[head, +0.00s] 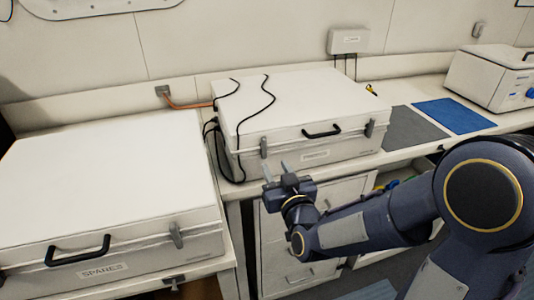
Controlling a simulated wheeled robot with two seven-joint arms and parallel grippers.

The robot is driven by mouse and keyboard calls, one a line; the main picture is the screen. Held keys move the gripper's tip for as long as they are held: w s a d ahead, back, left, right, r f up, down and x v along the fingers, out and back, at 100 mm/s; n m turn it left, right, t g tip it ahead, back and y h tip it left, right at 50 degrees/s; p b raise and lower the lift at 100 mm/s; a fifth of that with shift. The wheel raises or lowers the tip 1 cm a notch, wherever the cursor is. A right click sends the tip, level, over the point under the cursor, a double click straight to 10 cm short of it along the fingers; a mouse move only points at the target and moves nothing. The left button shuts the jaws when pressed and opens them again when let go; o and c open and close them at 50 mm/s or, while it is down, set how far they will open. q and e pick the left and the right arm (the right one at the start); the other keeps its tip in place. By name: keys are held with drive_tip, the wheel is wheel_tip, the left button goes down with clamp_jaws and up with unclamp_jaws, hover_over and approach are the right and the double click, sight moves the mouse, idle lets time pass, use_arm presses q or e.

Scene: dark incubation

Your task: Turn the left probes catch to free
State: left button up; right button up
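The probes case (300,95) is a white lidded box on the bench, with a black handle (322,132) and a small front label too small to read surely. Its left catch (263,147) is a grey lever standing roughly upright at the front left. Its right catch (369,128) is a similar grey lever. My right gripper (276,170) is just below and slightly right of the left catch in the picture, its two fingers apart and pointing up, with nothing between them. I cannot tell whether it touches the case. My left gripper is not in view.
A white case labelled SPARES (100,190) fills the left, with its own catch (176,235). Black cables (243,120) lie over the probes case's left side. A grey mat (412,128), a blue mat (455,115) and a white device (490,78) are right.

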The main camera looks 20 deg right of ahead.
sight(265, 148)
drive_tip(key=w+p, duration=0.1)
drive_tip(key=w, duration=0.6)
drive_tip(key=shift+w+a, duration=0.15)
drive_tip(key=shift+w, duration=0.25)
drive_tip(key=shift+c, duration=0.3)
clamp_jaws()
